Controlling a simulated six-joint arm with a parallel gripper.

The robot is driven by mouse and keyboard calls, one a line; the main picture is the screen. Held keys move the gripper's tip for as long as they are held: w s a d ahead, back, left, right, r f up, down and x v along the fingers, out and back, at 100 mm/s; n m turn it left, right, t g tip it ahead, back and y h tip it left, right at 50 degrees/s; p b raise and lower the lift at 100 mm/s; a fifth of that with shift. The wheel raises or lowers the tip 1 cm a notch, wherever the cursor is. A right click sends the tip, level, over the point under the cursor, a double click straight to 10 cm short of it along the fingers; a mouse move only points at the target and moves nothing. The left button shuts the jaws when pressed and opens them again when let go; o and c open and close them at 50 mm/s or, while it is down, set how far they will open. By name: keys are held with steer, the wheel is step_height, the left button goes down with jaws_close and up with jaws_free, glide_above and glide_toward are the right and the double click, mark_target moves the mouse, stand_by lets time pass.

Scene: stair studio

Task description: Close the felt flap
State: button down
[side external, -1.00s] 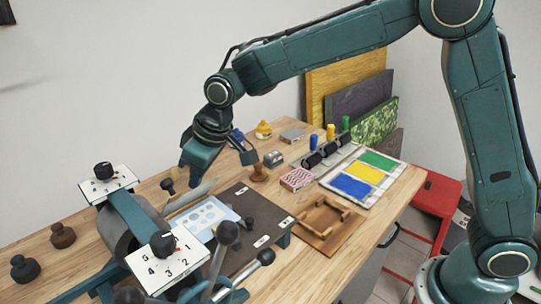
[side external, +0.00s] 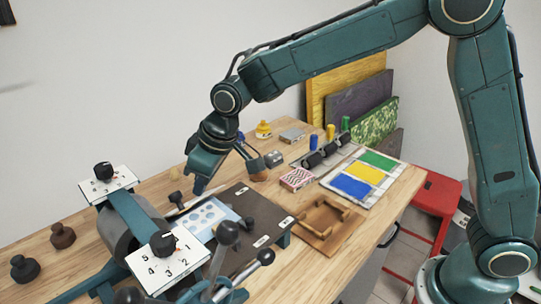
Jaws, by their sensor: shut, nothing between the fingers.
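The felt flap (side external: 184,207) shows as a thin pale grey strip along the left edge of a light blue sheet with round holes (side external: 208,218). The sheet lies on a dark board (side external: 240,204) on the wooden bench. My gripper (side external: 198,188) is shut and empty, pointing down just above the flap's far end. I cannot tell whether the fingertips touch the flap. The flap lies low, nearly flat, and part of it is hidden behind the roller machine and my gripper.
A roller machine with numbered dial plates (side external: 180,261) stands at the front left. A wooden tray (side external: 322,225), a patterned box (side external: 297,179) and a colour panel (side external: 362,176) are to the right. Dark knobs (side external: 62,236) stand on the left bench.

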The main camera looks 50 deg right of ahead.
mark_target(209, 194)
steer(key=shift+s+f, duration=0.55)
steer(key=shift+s, duration=0.05)
steer(key=shift+f, duration=0.1)
steer(key=shift+s+f, duration=0.4)
steer(key=shift+f, duration=0.2)
steer(key=shift+s+f, duration=0.3)
steer(key=shift+f, duration=0.25)
steer(key=shift+s+f, duration=0.2)
steer(key=shift+f, duration=0.5)
steer(key=shift+s+f, duration=0.1)
steer(key=shift+f, duration=0.05)
